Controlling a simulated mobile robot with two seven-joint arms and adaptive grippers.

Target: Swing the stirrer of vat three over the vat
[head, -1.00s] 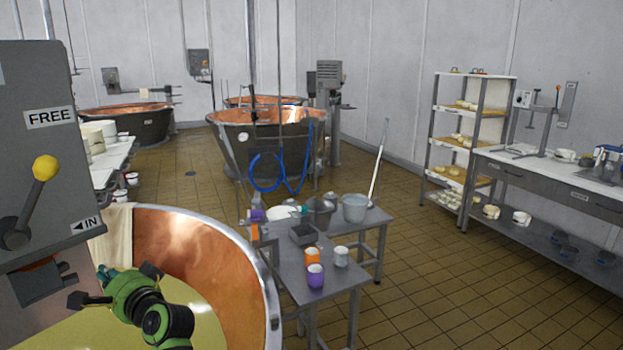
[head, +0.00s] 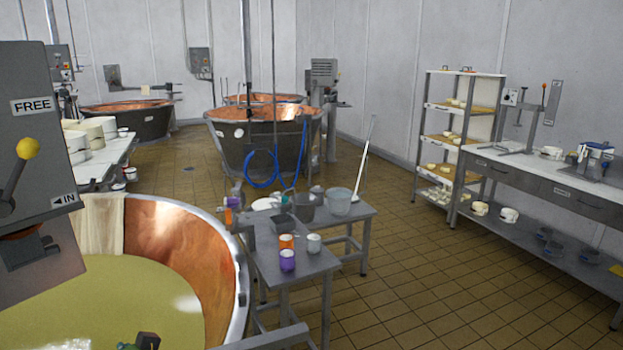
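The nearest vat (head: 238,285) is copper-lined with a steel rim, fills the lower left, and holds pale yellow liquid (head: 95,305). A grey housing (head: 30,120) stands over its left side, cut off by the picture edge. It carries a lever with a yellow knob (head: 27,149), tilted up, between the labels FREE and IN. No vat number is readable, so I cannot tell which is vat three. A small green and dark part of my arm, seemingly the left, shows at the bottom edge; its fingers cannot be made out. My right gripper is not in view.
A steel table (head: 293,262) with cups, buckets and tubs stands right of the near vat. More copper vats (head: 262,140) stand behind. A cheese rack (head: 455,130) and a long bench (head: 560,185) line the right wall. The tiled floor between is free.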

